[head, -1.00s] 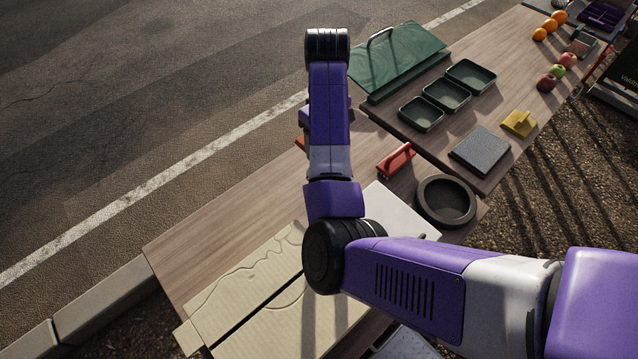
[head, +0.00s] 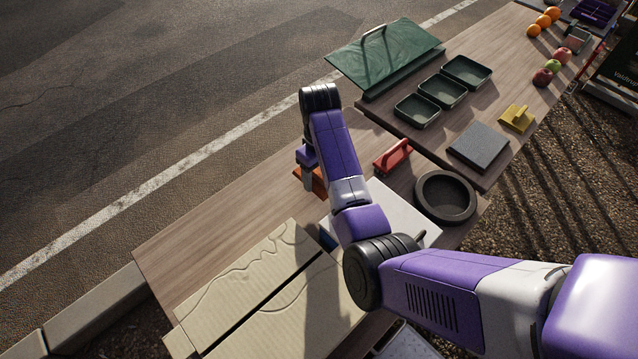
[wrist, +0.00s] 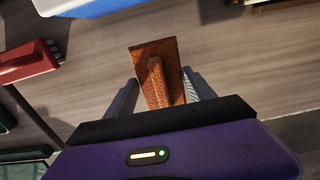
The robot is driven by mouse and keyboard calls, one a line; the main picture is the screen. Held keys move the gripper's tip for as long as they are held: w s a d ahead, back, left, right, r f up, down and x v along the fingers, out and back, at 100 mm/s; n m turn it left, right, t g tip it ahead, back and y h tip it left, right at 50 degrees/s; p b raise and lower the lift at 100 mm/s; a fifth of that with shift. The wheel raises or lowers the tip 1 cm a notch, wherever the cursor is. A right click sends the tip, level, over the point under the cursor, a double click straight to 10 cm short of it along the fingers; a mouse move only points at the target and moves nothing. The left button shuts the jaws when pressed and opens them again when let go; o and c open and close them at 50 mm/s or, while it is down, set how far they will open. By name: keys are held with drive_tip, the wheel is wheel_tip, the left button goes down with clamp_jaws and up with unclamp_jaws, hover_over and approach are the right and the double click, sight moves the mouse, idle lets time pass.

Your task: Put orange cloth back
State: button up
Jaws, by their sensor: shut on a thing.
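The orange cloth (wrist: 143,56) is a flat, rough orange-brown pad with a raised grip strip along its middle. In the wrist view my gripper (wrist: 160,77) has one finger on each side of this strip and is shut on it. In the head view the cloth (head: 318,184) shows only in part below my gripper (head: 308,178), over the wooden table left of the red-handled tool. My arm hides the rest. I cannot tell whether the cloth touches the table or hangs just above it.
A red-handled tool (head: 393,156), a white board (head: 400,212) and a dark round bowl (head: 445,196) are close by. Green trays (head: 418,111), a grey pad (head: 479,146) and a yellow-handled tool (head: 517,118) stand behind. Cardboard (head: 255,285) lies in front. Bare table (head: 215,235) is at left.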

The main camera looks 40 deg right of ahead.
sight(319, 184)
drive_tip(key=shift+f, duration=2.2)
drive_tip(key=shift+f, duration=0.15)
drive_tip(key=o, duration=1.5)
drive_tip(key=shift+c, duration=0.2)
wheel_tip(319, 184, up, 12)
drive_tip(key=shift+r, duration=0.2)
drive_tip(key=shift+s, duration=0.1)
